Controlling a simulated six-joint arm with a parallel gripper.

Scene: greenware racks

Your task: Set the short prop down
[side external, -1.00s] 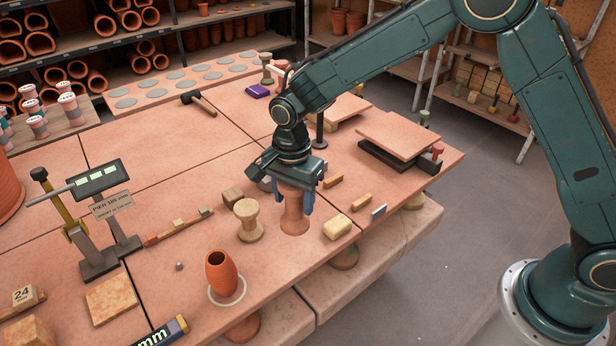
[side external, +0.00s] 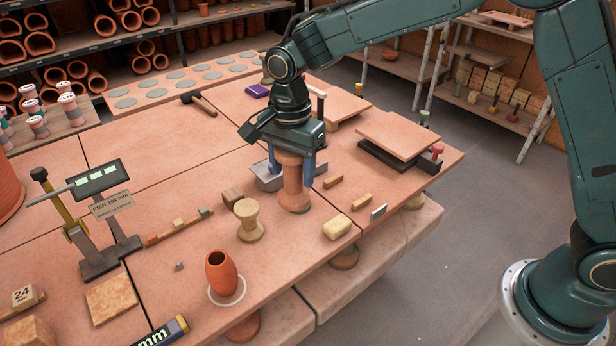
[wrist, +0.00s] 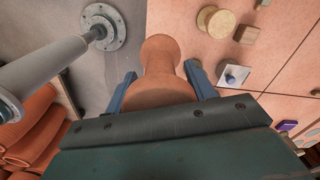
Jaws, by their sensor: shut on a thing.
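A terracotta prop (side external: 294,190), waisted with a flared foot, stands upright in my gripper (side external: 291,170). My gripper is shut on its upper part, with a blue finger on each side. In the wrist view the prop (wrist: 160,60) lies between the two fingers (wrist: 160,88). Its foot appears a little above the terracotta slab table (side external: 190,140), though the gap is hard to judge. Its top is hidden by my gripper.
A cream spool-shaped prop (side external: 249,222) and a brown block (side external: 232,196) stand left of the held prop. A grey metal piece (side external: 268,180) is just behind it. A yellowish block (side external: 338,227) lies at front right, near the table edge. An orange vase (side external: 221,272) stands in front.

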